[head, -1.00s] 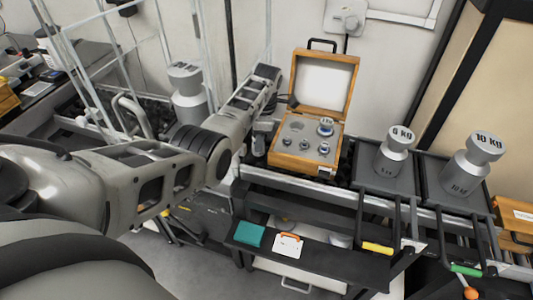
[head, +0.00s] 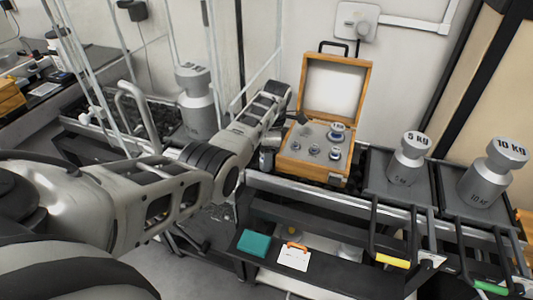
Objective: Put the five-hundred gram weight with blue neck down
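The open wooden weight case (head: 288,172) stands on the table right of my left arm, its lid raised. Several small metal weights sit in its grey insert. The one at the back right (head: 337,131) shows blue around its neck; its marking is too small to read, so I cannot tell if it is the five-hundred gram one. My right gripper is out of view.
A 5 KG weight (head: 408,160) and a 10 KG weight (head: 490,172) stand on dark platforms at the right. A large metal weight (head: 196,105) stands behind my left arm. A teal block (head: 254,243) and a white card (head: 293,258) lie on the lower shelf.

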